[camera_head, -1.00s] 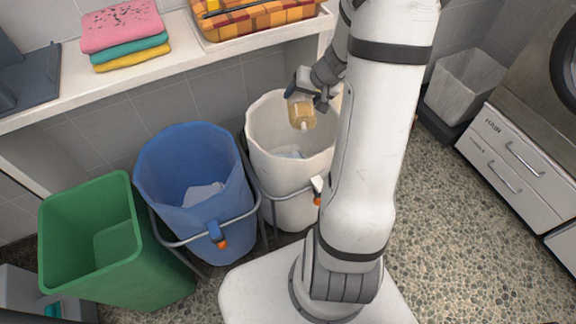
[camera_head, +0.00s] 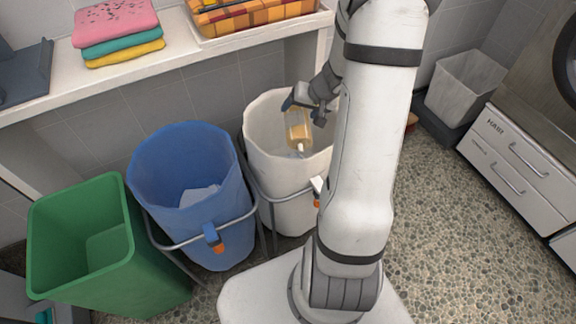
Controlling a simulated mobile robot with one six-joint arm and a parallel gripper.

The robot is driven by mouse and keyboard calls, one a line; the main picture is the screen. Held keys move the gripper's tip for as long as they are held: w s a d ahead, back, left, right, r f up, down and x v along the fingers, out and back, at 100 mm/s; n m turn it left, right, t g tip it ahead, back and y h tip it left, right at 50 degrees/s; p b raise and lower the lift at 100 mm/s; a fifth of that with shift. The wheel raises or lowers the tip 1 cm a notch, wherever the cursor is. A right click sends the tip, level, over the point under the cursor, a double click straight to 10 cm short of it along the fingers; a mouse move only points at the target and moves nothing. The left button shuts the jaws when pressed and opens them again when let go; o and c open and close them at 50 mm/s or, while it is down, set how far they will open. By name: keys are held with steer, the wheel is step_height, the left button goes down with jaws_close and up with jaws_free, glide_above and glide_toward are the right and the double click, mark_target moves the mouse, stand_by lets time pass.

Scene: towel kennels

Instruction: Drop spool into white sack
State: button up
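The spool (camera_head: 298,132) is a tan, translucent-looking piece with a pale tip pointing down. My gripper (camera_head: 303,108) is shut on its upper end and holds it tilted slightly. The spool hangs within the mouth of the white sack (camera_head: 285,206), below the level of its back rim. The sack is open-topped and stands in a metal frame. Some pale cloth seems to lie low inside it, mostly hidden. My arm covers the sack's right side.
A blue sack (camera_head: 150,185) with pale cloth inside and a green bin (camera_head: 130,265) stand to the left. A shelf (camera_head: 190,62) behind bears folded towels (camera_head: 118,30) and an orange checked basket (camera_head: 250,15). A grey bin (camera_head: 462,85) and a drawer unit (camera_head: 510,160) are at right.

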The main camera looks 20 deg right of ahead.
steer(key=o, duration=0.3)
steer(key=shift+o, duration=0.2)
steer(key=p+v, duration=0.2)
steer(key=v, duration=0.5)
steer(key=shift+s+r, duration=0.15)
steer(key=shift+r, duration=0.2)
steer(key=shift+d, duration=0.1)
